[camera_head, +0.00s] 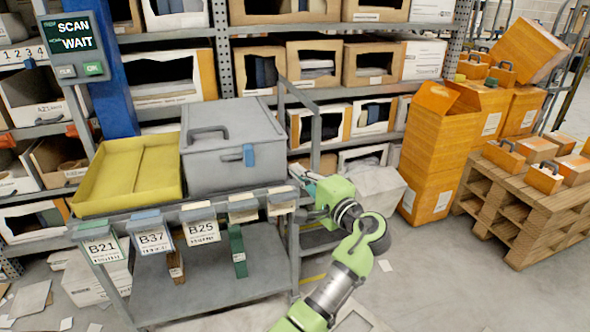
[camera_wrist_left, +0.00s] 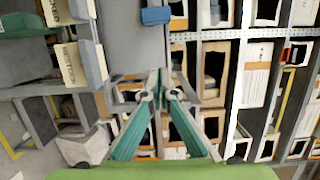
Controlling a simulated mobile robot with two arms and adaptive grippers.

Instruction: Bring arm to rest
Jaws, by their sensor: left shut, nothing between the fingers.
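My left arm, green and grey, comes up from the bottom of the head view. Its gripper (camera_head: 305,182) is at the right end of the grey cart (camera_head: 205,290), close to the hanging tags, and is partly hidden by the wrist. In the left wrist view the gripper's teal fingers (camera_wrist_left: 160,82) meet at their tips, shut and empty. The grey lidded box (camera_head: 235,150) with a blue latch stands on the cart, left of the gripper; its side also shows in the left wrist view (camera_wrist_left: 135,40). My right gripper is in neither view.
A yellow tray (camera_head: 130,178) lies beside the grey box. Tags B21 (camera_head: 102,250), B37 (camera_head: 153,240) and B25 (camera_head: 203,232) hang at the cart's front. Racks of bins stand behind. Orange cartons (camera_head: 430,150) and a wooden pallet (camera_head: 530,215) are at right. Open floor lies between arm and pallet.

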